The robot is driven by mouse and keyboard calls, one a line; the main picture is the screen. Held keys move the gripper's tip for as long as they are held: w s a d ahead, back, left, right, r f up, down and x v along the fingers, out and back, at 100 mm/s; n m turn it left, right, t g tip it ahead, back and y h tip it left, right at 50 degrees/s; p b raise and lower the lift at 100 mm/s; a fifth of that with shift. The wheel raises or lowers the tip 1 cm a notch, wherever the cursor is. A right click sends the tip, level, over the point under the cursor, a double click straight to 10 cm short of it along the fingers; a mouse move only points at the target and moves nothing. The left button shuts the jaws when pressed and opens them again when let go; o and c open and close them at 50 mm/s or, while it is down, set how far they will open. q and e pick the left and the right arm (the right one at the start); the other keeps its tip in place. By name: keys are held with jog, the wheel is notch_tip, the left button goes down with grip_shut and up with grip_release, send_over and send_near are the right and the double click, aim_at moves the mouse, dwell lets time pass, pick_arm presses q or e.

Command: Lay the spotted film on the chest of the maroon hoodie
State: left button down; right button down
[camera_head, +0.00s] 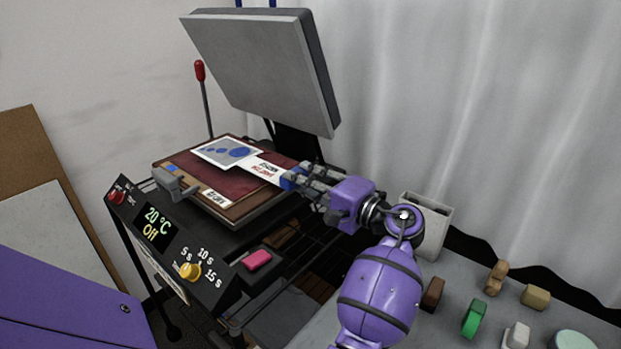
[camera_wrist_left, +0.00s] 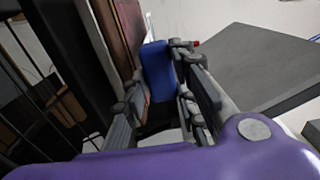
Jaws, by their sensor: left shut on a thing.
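The spotted film (camera_head: 226,152), a pale sheet with blue spots, is over the far part of the maroon hoodie (camera_head: 197,176); I cannot tell if it touches the cloth. The hoodie lies flat on the press's lower plate. A white lettered strip (camera_head: 262,168) runs from the film to a blue grip block (camera_head: 289,180). My left gripper (camera_head: 296,180) is shut on this block at the plate's right side. In the left wrist view the block (camera_wrist_left: 157,72) sits between the fingers and the film is hidden. My right gripper is not in view.
The press's grey upper plate (camera_head: 262,68) is raised above the bed. Its front panel (camera_head: 165,235) reads 20 °C, Off. A grey bin (camera_head: 433,233) and several small blocks stand on the table (camera_head: 450,300) at right.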

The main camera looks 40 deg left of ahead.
pick_arm(q)
jog(key=shift+s+d+r, duration=0.2)
jog(key=shift+d+r, duration=0.05)
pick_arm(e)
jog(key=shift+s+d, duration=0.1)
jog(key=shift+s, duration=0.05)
pick_arm(q)
jog(key=shift+d+f+b, duration=0.1)
jog(key=shift+f+b, duration=0.6)
jog(key=shift+f, duration=0.85)
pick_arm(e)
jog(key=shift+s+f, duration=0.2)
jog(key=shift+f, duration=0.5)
pick_arm(q)
jog(key=shift+f+b, duration=0.3)
jog(key=shift+f, duration=0.3)
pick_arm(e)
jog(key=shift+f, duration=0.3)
pick_arm(q)
jog(key=c, duration=1.4)
grip_release()
jog(key=shift+o, duration=0.3)
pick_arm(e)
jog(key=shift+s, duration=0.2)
